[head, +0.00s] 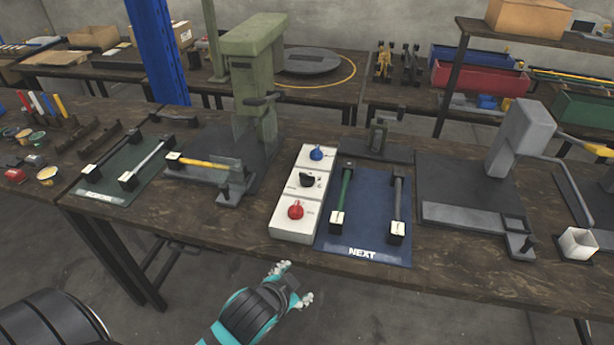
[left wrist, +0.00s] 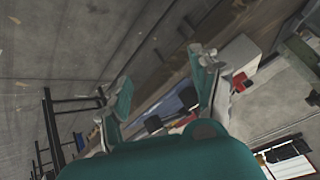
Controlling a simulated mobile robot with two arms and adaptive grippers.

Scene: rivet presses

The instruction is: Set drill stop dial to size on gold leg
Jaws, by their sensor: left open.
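A white control box (head: 296,191) on the workbench bears a blue knob (head: 316,153), a black knob (head: 308,179) and a red knob (head: 295,210). Their labels are too small to read, so I cannot tell which is the drill stop dial. A gold-yellow leg (head: 207,163) with dark ends lies across the base of the green press. My left gripper (head: 293,284) is open and empty, in front of the bench edge and below the box. Its spread fingers show in the left wrist view (left wrist: 158,95). My right gripper is not in view.
A blue mat (head: 364,243) marked NEXT holds a green leg (head: 344,197) and a grey leg (head: 397,205). The green press (head: 252,75) stands left of the box, a grey press (head: 515,140) to the right.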

